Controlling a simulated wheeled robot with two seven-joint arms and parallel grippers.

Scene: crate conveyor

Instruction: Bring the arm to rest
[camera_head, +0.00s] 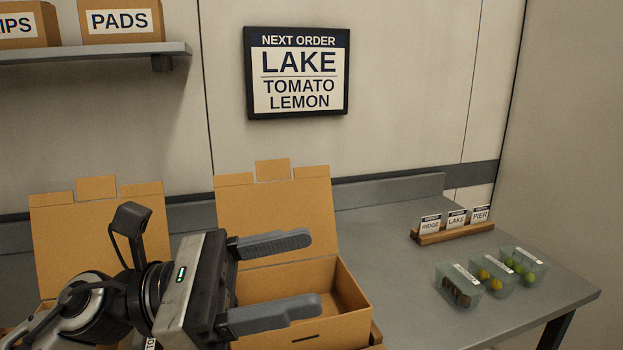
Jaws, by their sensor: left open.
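My left gripper (290,276) comes in from the left at the lower middle of the head view. Its two grey fingers point right and are spread apart, with nothing between them. It is in front of an open cardboard box (345,305) with its lid raised. The fingers overlap the box in the picture; I see no clear contact. The box's inside is partly hidden by the fingers. My right gripper is not in view.
A second open cardboard box (55,225) stands behind my left arm. Several small clear tubs (492,273) and a wooden card holder (452,234) stand on the grey table (405,290) at right. An order sign (297,72) hangs on the wall. A shelf (90,53) is at upper left.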

